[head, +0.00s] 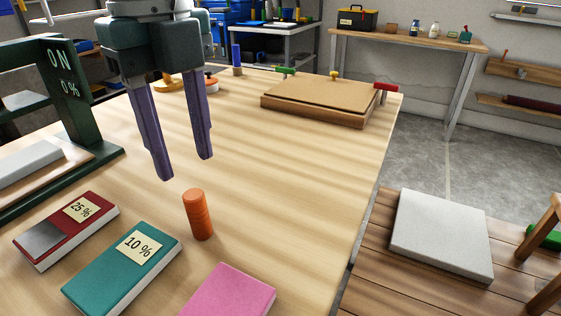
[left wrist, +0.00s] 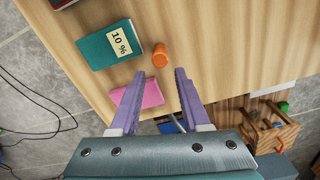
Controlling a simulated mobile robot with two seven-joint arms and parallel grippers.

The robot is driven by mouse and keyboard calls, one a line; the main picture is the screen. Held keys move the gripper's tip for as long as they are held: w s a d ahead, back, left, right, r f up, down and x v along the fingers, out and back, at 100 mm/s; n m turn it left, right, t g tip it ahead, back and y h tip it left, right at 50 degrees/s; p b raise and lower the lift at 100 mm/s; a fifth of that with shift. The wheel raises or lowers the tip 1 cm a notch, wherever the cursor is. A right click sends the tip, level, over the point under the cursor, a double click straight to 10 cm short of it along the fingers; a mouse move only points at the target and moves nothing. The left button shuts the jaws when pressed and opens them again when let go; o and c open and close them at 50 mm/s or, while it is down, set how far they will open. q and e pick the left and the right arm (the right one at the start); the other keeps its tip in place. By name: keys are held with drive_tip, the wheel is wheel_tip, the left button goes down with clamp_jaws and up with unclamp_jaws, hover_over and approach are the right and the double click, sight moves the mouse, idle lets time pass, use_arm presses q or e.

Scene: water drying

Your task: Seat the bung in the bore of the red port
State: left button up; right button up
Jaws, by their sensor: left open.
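A red fitting (head: 385,88), likely the red port, is at the right end of a wooden box (head: 315,115) at the back. Its bore is not visible. My right gripper is not in view.
A red block (head: 52,240) marked 25 %, a teal block (head: 98,277) marked 10 % and a pink block (head: 228,292) lie near the cylinder. A green frame (head: 80,120) stands left. Mid-table is clear.

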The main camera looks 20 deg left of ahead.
sight(193, 194)
use_arm(q)
wheel_tip(193, 194, down, 10)
drive_tip(key=b, duration=0.3)
drive_tip(key=shift+a, duration=0.1)
clamp_jaws()
idle(0.3)
